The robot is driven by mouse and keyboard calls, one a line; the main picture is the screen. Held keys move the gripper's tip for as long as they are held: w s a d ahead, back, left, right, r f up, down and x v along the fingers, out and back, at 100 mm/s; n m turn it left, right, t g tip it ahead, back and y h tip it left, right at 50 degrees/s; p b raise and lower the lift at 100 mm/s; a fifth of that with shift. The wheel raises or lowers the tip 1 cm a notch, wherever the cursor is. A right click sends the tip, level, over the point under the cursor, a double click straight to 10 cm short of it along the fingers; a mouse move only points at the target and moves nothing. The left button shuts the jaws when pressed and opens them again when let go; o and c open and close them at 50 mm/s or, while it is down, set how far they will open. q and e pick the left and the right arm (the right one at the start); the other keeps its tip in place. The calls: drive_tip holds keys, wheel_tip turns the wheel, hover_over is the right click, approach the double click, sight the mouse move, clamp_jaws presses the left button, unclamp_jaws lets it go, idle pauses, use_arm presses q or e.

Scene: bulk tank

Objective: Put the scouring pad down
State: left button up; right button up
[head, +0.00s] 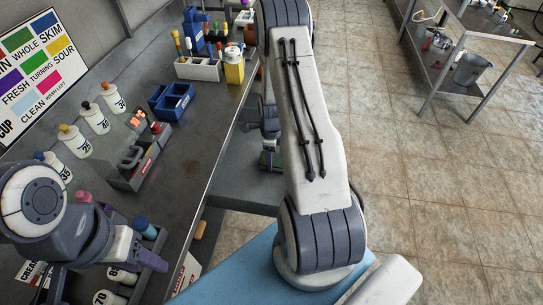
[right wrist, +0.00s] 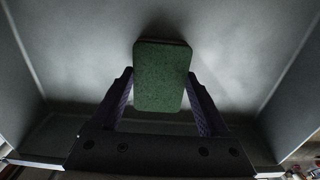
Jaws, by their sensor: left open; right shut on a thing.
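The scouring pad (right wrist: 160,75) is a green block with rounded corners, seen face-on in the right wrist view. My right gripper (right wrist: 160,92) is shut on it, with one purple finger at each side.
Grey walls (right wrist: 285,85) enclose the space around the pad. The steel bench (head: 195,160) carries white bottles (head: 95,118), a grey device (head: 140,155), blue bins (head: 172,101) and a yellow container (head: 234,68). A metal rack (head: 465,75) stands at the far right; the tiled floor between is clear.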

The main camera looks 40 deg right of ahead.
drive_tip(key=shift+f, duration=0.1)
drive_tip(key=shift+f, duration=0.15)
drive_tip(key=o, duration=1.3)
wheel_tip(320, 180, up, 12)
drive_tip(key=r+b, duration=0.1)
drive_tip(key=b, duration=0.1)
drive_tip(key=s+a+r+n, duration=0.1)
drive_tip(key=a+r+n, duration=0.4)
drive_tip(key=a+n, duration=0.45)
drive_tip(key=s+a+r+n, duration=0.2)
drive_tip(key=a+r+n, duration=0.35)
drive_tip(key=a, duration=0.65)
drive_tip(key=s+a+r+n, duration=0.1)
drive_tip(key=s+a+n, duration=0.3)
drive_tip(key=s+n, duration=0.2)
drive_tip(key=s+a+r+n, duration=0.2)
drive_tip(key=s+a+n, duration=0.2)
drive_tip(key=s+n, duration=0.2)
drive_tip(key=s+a+r+n+y, duration=0.1)
drive_tip(key=s+a+n, duration=0.3)
drive_tip(key=s+n, duration=0.2)
drive_tip(key=shift+s+a+r+n, duration=0.1)
drive_tip(key=shift+s+n, duration=0.05)
drive_tip(key=shift+n, duration=0.45)
drive_tip(key=shift+s+r+n, duration=0.1)
drive_tip(key=shift+s+n, duration=0.05)
drive_tip(key=shift+n, duration=0.45)
